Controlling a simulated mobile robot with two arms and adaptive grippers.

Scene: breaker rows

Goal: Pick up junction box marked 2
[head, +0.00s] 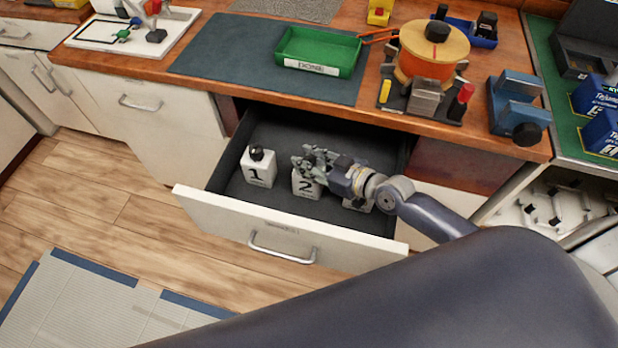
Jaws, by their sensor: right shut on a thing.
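The white junction box marked 2 (304,187) stands in the open drawer (227,210), with its number facing the front. My right gripper (306,165) is over its top and shut on it; the fingers hide the top of the box. The box appears low in the drawer; I cannot tell whether it touches the drawer floor. To its left stands the junction box marked 1 (258,172), white with a black knob on top. Another white box (357,204) is mostly hidden under my right wrist. My left gripper is not in view.
Above the drawer, the wooden worktop (375,105) holds a green tray labelled DONE (318,53) on a dark mat (221,58). An orange wire spool (432,58) and a blue vise (515,103) stand to the right.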

